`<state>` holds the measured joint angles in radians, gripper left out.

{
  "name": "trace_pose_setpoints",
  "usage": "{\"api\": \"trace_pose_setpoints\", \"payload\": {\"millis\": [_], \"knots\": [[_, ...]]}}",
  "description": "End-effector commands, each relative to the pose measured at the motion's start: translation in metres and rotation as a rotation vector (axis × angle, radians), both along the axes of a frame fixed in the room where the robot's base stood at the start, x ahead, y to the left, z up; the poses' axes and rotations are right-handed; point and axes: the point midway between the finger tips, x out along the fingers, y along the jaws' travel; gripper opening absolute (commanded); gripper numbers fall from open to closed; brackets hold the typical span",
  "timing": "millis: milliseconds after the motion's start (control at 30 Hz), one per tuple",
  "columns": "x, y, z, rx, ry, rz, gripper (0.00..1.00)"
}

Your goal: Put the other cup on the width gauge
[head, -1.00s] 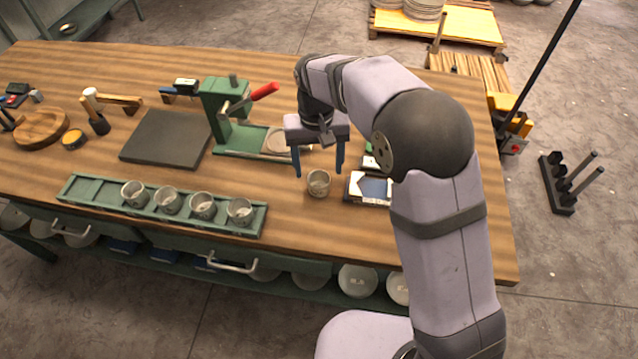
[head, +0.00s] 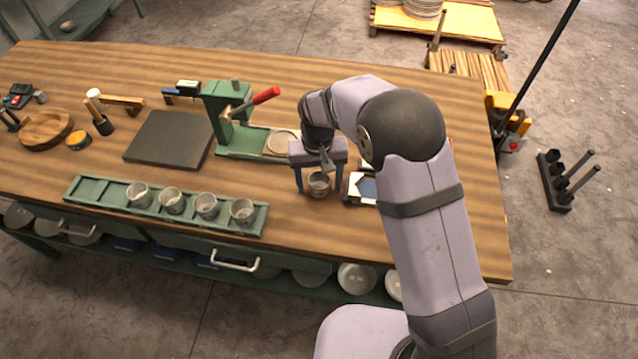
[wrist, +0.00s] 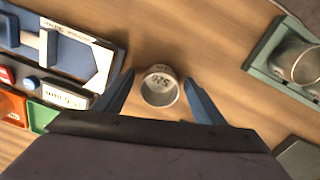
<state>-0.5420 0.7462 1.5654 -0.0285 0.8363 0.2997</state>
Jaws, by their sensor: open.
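A single small grey metal cup (head: 319,182) stands upright on the bare wood, and in the wrist view its open mouth shows dark marks inside (wrist: 159,88). My gripper (head: 320,188) is open above it, with one blue finger on each side of the cup. In the wrist view a gap shows between the cup and each finger (wrist: 159,77). A blue and white plate with printed lettering, seemingly the width gauge (wrist: 104,62), lies just left of the cup there. In the head view the gauge (head: 364,190) is right of the cup, partly hidden by my arm.
Several similar cups stand in a green tray (head: 100,190) at the front left. A green press (head: 226,110) with a red handle stands behind, beside a dark slab (head: 168,140). Small coloured pieces (wrist: 12,105) lie by the gauge. Bare wood lies between tray and cup.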

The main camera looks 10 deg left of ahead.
Motion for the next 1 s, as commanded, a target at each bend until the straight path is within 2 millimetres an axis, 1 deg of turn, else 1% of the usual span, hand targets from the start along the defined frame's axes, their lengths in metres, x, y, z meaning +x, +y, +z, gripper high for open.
{"api": "trace_pose_setpoints", "payload": {"millis": [33, 67, 100, 167, 200, 233, 267, 300, 533, 667, 767, 1000], "knots": [[0.000, 0.000, 0.000, 0.000, 0.000, 0.000, 0.64], [0.000, 0.000, 0.000, 0.000, 0.000, 0.000, 0.59], [0.000, 0.000, 0.000, 0.000, 0.000, 0.000, 0.49], [0.000, 0.000, 0.000, 0.000, 0.000, 0.000, 0.35], [0.000, 0.000, 0.000, 0.000, 0.000, 0.000, 0.26], [0.000, 0.000, 0.000, 0.000, 0.000, 0.000, 0.20], [0.000, 0.000, 0.000, 0.000, 0.000, 0.000, 0.20], [0.000, 0.000, 0.000, 0.000, 0.000, 0.000, 0.17], [0.000, 0.000, 0.002, 0.001, -0.001, 0.000, 0.16], [0.001, 0.001, 0.008, 0.001, -0.002, 0.000, 0.16], [0.001, 0.001, 0.020, 0.003, -0.004, 0.000, 0.16], [0.001, 0.001, 0.060, 0.003, -0.005, -0.001, 0.16]]}}
